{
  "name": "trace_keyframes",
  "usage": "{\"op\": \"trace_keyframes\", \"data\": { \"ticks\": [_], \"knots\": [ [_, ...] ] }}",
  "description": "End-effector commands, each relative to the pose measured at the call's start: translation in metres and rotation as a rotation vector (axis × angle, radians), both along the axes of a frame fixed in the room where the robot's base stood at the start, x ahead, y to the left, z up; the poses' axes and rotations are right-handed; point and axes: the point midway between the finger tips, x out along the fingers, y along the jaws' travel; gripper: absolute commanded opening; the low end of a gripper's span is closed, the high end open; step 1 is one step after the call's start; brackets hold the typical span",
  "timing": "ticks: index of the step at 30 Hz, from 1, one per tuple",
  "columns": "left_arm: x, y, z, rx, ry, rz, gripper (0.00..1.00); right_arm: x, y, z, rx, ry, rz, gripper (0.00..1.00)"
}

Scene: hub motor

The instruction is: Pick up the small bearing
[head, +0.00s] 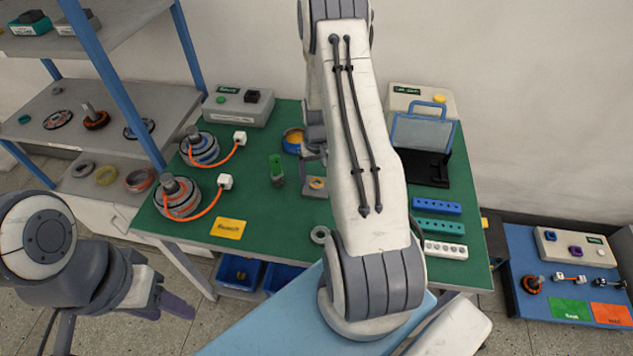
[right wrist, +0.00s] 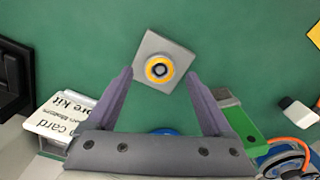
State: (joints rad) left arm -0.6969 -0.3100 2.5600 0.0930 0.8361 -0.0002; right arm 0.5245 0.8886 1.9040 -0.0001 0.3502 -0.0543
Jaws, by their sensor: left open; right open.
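The small bearing (right wrist: 160,69), a ring with a yellow-orange band and a dark centre, sits on a square grey block (right wrist: 145,45) in the right wrist view. It also shows in the head view (head: 317,183), beside my right forearm. My right gripper (right wrist: 159,74) is open; its purple-grey fingertips appear on either side of the bearing in the picture, with nothing held. In the head view my arm partly hides this gripper (head: 312,155). My left gripper (head: 170,303) is open and empty at the lower left, off the green table.
The green table (head: 262,200) holds two motor parts with orange cables (head: 180,195) at left, a green-topped part (head: 276,168), an orange-filled blue dish (head: 293,138), a grey ring (head: 320,235) and hole blocks (head: 438,207) at right. A shelf (head: 90,120) stands left.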

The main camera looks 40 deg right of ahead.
Motion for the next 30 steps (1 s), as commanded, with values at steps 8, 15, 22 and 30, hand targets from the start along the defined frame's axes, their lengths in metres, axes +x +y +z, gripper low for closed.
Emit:
{"op": "trace_keyframes", "data": {
  "ticks": [8, 15, 22, 30],
  "knots": [
    [0.0, 0.0, 0.007, 0.0, 0.0, 0.001, 0.5, 0.0, 0.0, -0.022, 0.0, -0.001, 0.0, 0.85],
    [0.0, 0.0, 0.006, 0.0, 0.0, 0.001, 0.5, 0.0, -0.001, -0.022, 0.0, -0.001, 0.0, 0.62],
    [0.0, 0.0, 0.006, 0.0, 0.0, 0.001, 0.5, 0.0, -0.001, -0.022, -0.001, -0.002, 0.0, 0.0],
    [0.0, 0.0, 0.005, 0.0, 0.0, 0.0, 0.5, 0.001, -0.001, -0.02, -0.001, -0.003, 0.0, 0.0]
  ]
}}
